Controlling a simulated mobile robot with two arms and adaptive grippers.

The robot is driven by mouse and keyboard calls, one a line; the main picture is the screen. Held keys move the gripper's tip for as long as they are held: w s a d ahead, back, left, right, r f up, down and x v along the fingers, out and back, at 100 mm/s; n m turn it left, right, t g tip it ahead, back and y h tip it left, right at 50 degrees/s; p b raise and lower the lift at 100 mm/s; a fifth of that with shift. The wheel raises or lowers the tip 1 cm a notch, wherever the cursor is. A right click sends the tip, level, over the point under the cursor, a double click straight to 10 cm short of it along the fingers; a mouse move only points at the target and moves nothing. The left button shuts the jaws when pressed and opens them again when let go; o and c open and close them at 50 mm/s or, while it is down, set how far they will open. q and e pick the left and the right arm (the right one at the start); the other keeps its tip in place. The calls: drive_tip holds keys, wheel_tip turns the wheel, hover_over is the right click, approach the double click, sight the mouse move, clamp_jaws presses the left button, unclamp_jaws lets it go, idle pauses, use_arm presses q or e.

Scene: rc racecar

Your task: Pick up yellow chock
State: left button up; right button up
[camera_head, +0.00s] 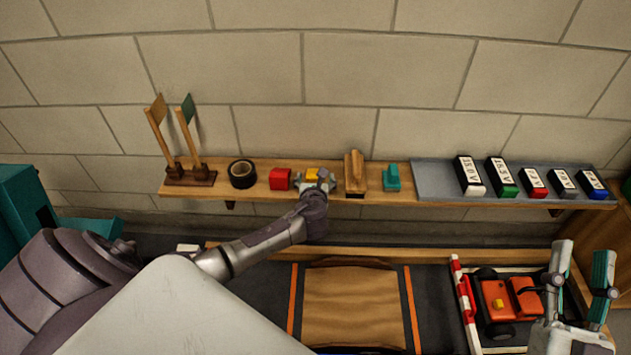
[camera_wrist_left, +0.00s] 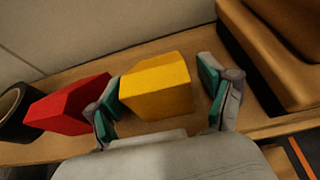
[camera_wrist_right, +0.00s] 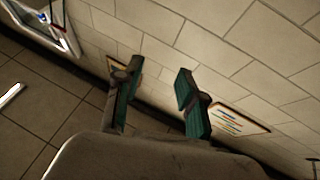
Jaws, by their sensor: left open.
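The yellow chock (camera_head: 312,174) sits on the wooden wall shelf, between a red chock (camera_head: 280,179) and a wooden-handled brush or block (camera_head: 355,172). In the left wrist view the yellow chock (camera_wrist_left: 157,87) lies between the fingers of my left gripper (camera_wrist_left: 162,100). That gripper (camera_head: 318,184) is open, with one finger on each side of the chock. Its left finger is in the narrow space by the red chock (camera_wrist_left: 69,104). My right gripper (camera_head: 583,283) is open and empty at the lower right; its fingers (camera_wrist_right: 157,98) are apart in the right wrist view.
The shelf (camera_head: 225,187) also holds flags on a stand (camera_head: 185,140), black tape (camera_head: 242,174) and a teal item (camera_head: 391,178). A grey mat (camera_head: 440,175) carries several labelled batteries. Below are a wooden ramp (camera_head: 352,305) and an orange car (camera_head: 495,305).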

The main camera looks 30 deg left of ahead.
use_arm(q)
drive_tip(key=shift+w+a+f, duration=0.15)
drive_tip(key=shift+w, duration=0.15)
use_arm(e)
drive_tip(key=shift+s+r+t, duration=0.45)
drive_tip(key=shift+r+t, duration=0.05)
drive_tip(key=shift+r, duration=0.2)
use_arm(q)
drive_tip(key=c, duration=1.3)
use_arm(e)
drive_tip(key=shift+w, duration=0.1)
